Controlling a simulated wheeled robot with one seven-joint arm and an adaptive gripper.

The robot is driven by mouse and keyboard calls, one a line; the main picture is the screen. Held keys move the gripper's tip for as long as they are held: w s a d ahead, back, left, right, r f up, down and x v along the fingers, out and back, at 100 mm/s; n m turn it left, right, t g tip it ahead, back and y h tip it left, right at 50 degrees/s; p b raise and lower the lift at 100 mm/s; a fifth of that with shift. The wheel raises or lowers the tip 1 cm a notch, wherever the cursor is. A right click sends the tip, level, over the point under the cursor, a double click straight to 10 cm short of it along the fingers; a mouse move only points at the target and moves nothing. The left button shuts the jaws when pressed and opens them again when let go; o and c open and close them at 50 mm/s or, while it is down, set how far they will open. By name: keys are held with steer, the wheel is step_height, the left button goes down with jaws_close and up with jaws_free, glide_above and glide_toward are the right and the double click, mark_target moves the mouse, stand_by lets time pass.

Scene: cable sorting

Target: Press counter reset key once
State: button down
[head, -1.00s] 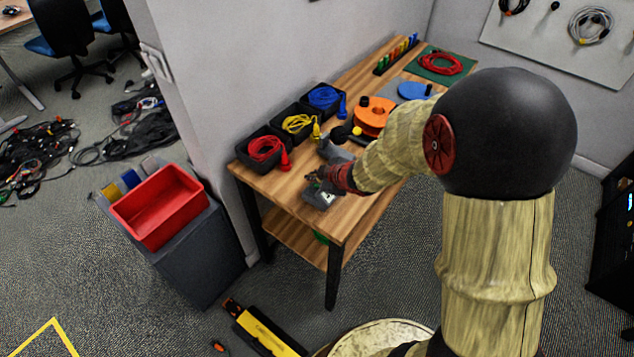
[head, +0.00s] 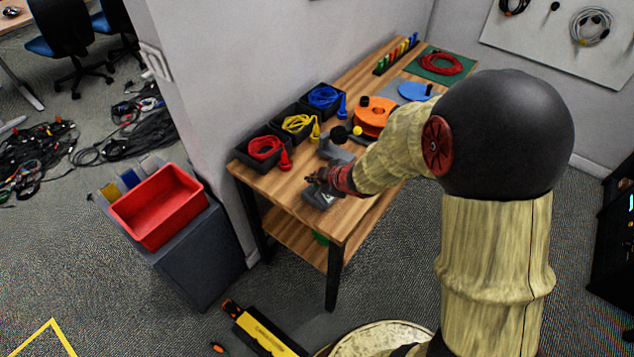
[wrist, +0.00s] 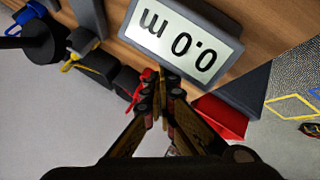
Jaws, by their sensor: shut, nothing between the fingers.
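The counter (head: 319,198) is a small grey box near the front edge of the wooden table. In the wrist view its pale display (wrist: 178,42) reads "0.0 m", upside down. My gripper (wrist: 160,86) is shut and empty, with its fingertips together close to the display's lower edge in the picture. In the head view my gripper (head: 314,178) is at the far side of the counter. I cannot make out the reset key; the fingers may hide it. Whether the fingertips touch the counter I cannot tell.
Black bins with red (head: 265,148), yellow (head: 298,124) and blue (head: 323,97) cables line the wall side of the table. An orange spool (head: 372,120) stands farther back. A red crate (head: 158,207) sits on a grey cabinet to the left.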

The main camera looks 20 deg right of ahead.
mark_target(315, 185)
steer(key=shift+r+p, duration=0.95)
steer(key=shift+p, duration=0.1)
step_height(315, 185, up, 5)
steer(key=p, duration=0.5)
steer(key=shift+f, duration=0.1)
stand_by(0.6)
